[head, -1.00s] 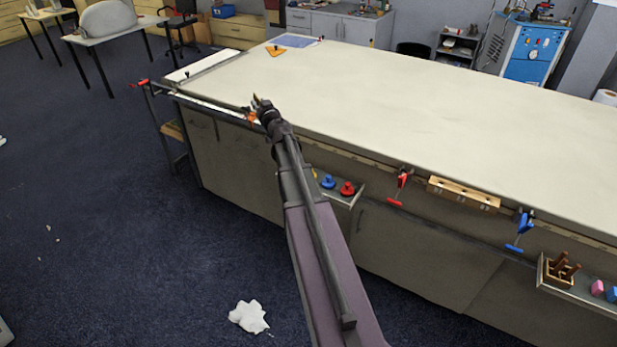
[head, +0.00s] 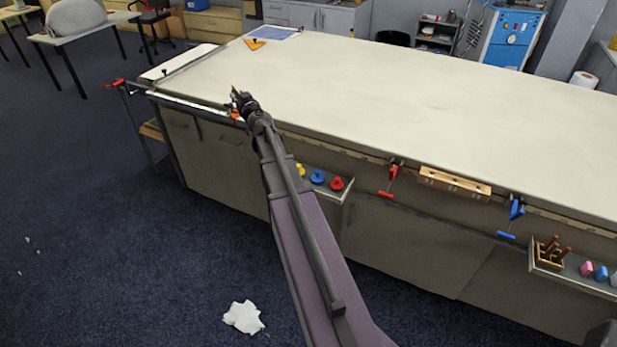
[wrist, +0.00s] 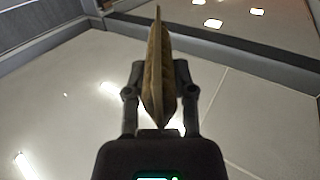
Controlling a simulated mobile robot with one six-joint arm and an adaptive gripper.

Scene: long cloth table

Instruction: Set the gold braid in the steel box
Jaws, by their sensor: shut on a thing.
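The gold braid (wrist: 158,75) stands upright between the two fingers of my gripper (wrist: 160,92) in the wrist view, narrow edge towards the camera. The fingers are closed on its sides, and its tip rises well above them. In the head view my gripper (head: 240,97) is at the far end of my arm, over the near left edge of the long table as pictured. Only a small gold-brown bit of the braid (head: 234,90) shows there. I cannot make out a steel box in either view.
The long table (head: 420,110) has a mostly bare top, with an orange triangle (head: 255,43) at its far left. Red (head: 390,178) and blue (head: 513,213) clamps and a wooden block (head: 455,184) line its front edge. A crumpled white cloth (head: 243,317) lies on the floor.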

